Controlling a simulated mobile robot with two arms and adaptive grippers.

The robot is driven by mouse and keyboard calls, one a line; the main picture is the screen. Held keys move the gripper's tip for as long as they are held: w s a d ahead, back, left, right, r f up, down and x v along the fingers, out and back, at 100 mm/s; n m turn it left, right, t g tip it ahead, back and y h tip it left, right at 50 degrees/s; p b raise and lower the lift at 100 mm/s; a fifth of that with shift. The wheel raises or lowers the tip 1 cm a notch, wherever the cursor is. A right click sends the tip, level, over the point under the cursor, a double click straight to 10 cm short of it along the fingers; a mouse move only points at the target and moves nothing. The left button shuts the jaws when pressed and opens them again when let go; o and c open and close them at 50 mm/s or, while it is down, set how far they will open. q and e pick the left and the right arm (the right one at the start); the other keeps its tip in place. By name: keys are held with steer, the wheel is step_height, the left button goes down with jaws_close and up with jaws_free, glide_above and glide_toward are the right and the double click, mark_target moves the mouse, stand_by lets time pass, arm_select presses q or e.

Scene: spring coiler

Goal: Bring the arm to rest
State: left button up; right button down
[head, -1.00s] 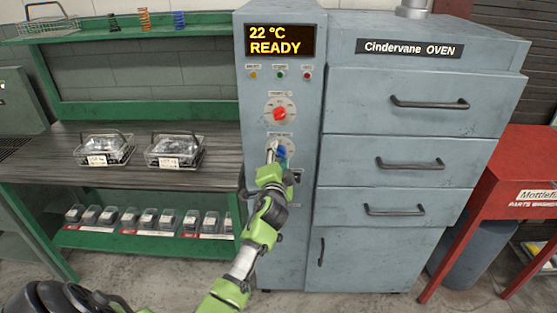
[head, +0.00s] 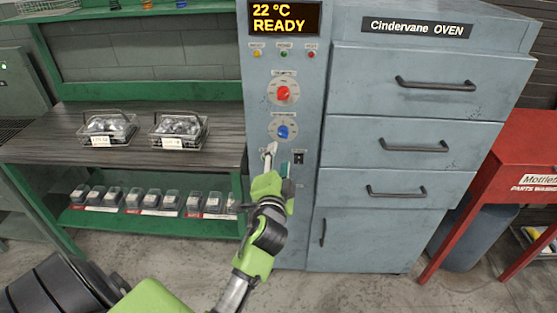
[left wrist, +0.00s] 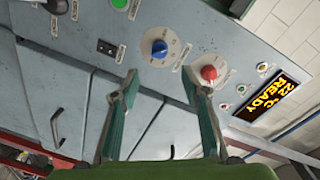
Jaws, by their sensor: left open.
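My left arm reaches up from the bottom of the head view. Its gripper (head: 278,166) is in front of the oven's control panel, below the blue knob (head: 283,131) and the red knob (head: 284,92). In the left wrist view the two green fingers (left wrist: 166,100) stand wide apart with nothing between them. The blue knob (left wrist: 159,48) and red knob (left wrist: 209,73) lie beyond the fingertips, apart from them. My right gripper is not in view.
The grey oven (head: 410,170) has several closed drawers and a display (head: 285,18) reading 22 °C READY. Left, a green-framed bench (head: 50,155) holds two wire baskets (head: 108,129) (head: 179,131), with small boxes on the shelf below. A red parts washer (head: 535,150) stands right.

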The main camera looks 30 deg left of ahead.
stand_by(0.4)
arm_select(q)
steer(key=d+f+g+h, duration=0.1)
steer(key=d+f+h, duration=0.15)
steer(key=f, duration=0.75)
steer(key=d+f+g+h, duration=0.1)
steer(key=d+f, duration=0.2)
steer(key=f, duration=0.7)
steer(key=s+d+f+g+h, duration=0.1)
steer(key=s+d+f+g, duration=0.1)
steer(key=s+f, duration=0.35)
steer(key=s+d+f+g+h, duration=0.1)
steer(key=s+d+f, duration=0.1)
steer(key=f, duration=0.7)
steer(key=s+d+f+g+h, duration=0.1)
steer(key=s+d+f+g, duration=0.1)
steer(key=s+f, duration=0.35)
steer(key=s+d+f+n+g+h, duration=0.1)
steer(key=s+d+f+g+h, duration=0.15)
steer(key=s+f, duration=1.1)
steer(key=s+f+n+g, duration=0.1)
steer(key=s+f, duration=0.3)
steer(key=s, duration=0.8)
steer(key=s+f+n+g, duration=0.2)
steer(key=s+f+g, duration=0.1)
steer(key=s, duration=0.8)
steer(key=shift+s+a+f+g+y, duration=0.3)
steer(key=shift+s+f+g, duration=0.1)
steer(key=shift+f, duration=0.5)
